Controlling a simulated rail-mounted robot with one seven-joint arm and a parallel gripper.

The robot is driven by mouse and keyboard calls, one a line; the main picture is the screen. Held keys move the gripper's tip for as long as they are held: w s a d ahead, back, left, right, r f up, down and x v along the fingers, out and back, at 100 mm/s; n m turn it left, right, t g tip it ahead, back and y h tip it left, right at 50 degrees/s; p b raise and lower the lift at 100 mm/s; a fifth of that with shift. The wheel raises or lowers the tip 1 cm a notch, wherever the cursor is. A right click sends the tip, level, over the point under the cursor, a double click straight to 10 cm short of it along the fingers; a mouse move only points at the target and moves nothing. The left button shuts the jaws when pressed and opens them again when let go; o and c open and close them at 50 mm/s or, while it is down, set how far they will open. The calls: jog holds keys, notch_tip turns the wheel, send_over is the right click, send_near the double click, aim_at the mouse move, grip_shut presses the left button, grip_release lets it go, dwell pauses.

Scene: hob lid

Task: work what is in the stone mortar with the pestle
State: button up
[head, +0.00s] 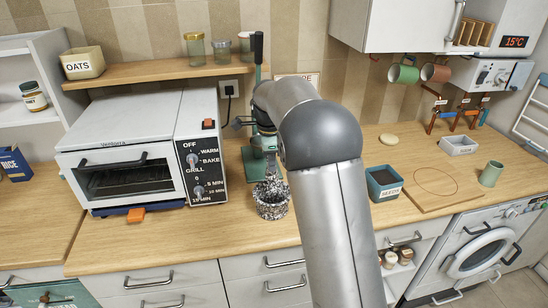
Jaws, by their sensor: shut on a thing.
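The stone mortar (272,205) is a black-and-white speckled bowl on the wooden worktop, in front of a green stand. The pestle (270,172), speckled alike, shows just above the mortar, with its lower end at or inside the bowl's mouth. My gripper (269,153) is small and partly hidden at the far end of my arm, above the mortar. It is shut on the pestle's upper part. The mortar's contents are too small to make out.
A green stand with a black lever (258,48) is close behind the mortar. A toaster oven (130,165) stands left. A dark planter box (384,184), a round-marked board (432,187) and a green cup (491,174) are right. Bare worktop lies left of the mortar.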

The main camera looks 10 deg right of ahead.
aim_at(274, 177)
jog(key=shift+f+b, duration=2.2)
jog(key=shift+f, duration=1.25)
jog(key=shift+d, duration=0.1)
jog(key=shift+d, duration=0.4)
jog(key=shift+f+b, duration=0.95)
jog(key=shift+f, duration=0.75)
jog(key=shift+f, duration=0.35)
